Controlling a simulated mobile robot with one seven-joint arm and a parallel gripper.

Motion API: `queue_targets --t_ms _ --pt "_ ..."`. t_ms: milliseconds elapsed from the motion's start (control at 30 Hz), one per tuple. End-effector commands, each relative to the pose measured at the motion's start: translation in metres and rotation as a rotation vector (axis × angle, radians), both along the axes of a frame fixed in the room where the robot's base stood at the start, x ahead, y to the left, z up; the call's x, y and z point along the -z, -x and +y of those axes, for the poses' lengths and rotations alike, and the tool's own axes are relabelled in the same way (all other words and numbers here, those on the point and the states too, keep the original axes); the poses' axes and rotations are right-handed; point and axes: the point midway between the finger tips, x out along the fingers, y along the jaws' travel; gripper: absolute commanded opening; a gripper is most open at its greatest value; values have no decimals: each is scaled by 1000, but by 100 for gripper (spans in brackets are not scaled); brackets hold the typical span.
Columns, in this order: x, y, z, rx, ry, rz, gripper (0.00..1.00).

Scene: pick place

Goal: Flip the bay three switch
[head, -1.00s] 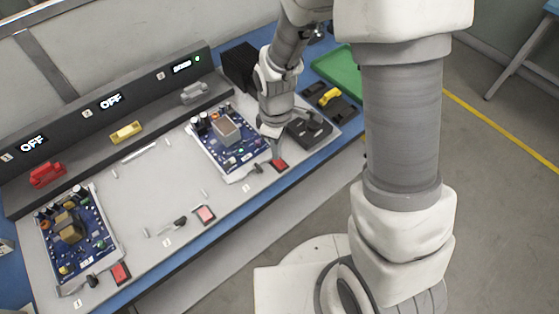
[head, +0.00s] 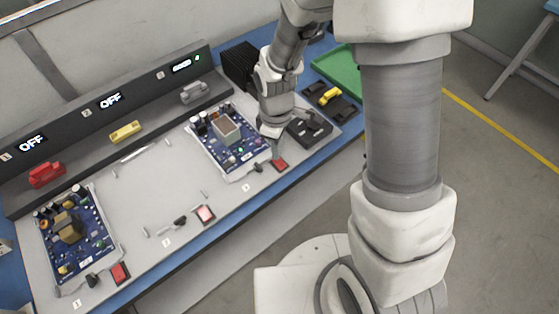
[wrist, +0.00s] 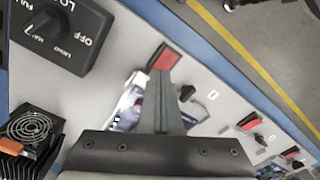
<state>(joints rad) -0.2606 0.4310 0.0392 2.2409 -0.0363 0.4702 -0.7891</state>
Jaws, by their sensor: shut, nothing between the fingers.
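The bay three switch (head: 280,165) is a small red rocker at the front edge of the grey bench panel, right of the number 3 label. It also shows in the wrist view (wrist: 165,59). My gripper (head: 276,155) points down at its back edge. In the wrist view my gripper's fingers (wrist: 160,74) are together and empty, with the tips at the switch's near edge; I cannot tell whether they touch it.
Bay three's circuit board (head: 222,140) lies left of my gripper, and a dark dial box (head: 312,130) lies close on the right. Bay two's switch (head: 204,214) and bay one's switch (head: 120,272) sit further left. Both their displays read OFF. A green tray (head: 338,66) is behind.

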Motion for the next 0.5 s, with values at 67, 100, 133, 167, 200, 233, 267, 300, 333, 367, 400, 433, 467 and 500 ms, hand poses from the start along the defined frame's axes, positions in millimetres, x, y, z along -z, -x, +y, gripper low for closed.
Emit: queue_targets --t_ms 67,100,133,167,200,233,267,300,333,367,400,433,467,500 --pt "2 0 0 0 0 0 0" --pt "3 0 0 0 0 0 0" --pt "3 0 0 0 0 0 0" --pt "4 0 0 0 0 0 0" --pt "4 0 0 0 0 0 0" --pt "5 0 0 0 0 0 0" --pt "5 0 0 0 0 0 0" --pt "6 0 0 0 0 0 0" --pt "6 0 0 0 0 0 0" --pt "7 0 0 0 0 0 0" --pt "7 0 0 0 0 0 0" --pt "8 0 0 0 0 0 0" --pt "8 0 0 0 0 0 0" --pt "9 0 0 0 0 0 0"
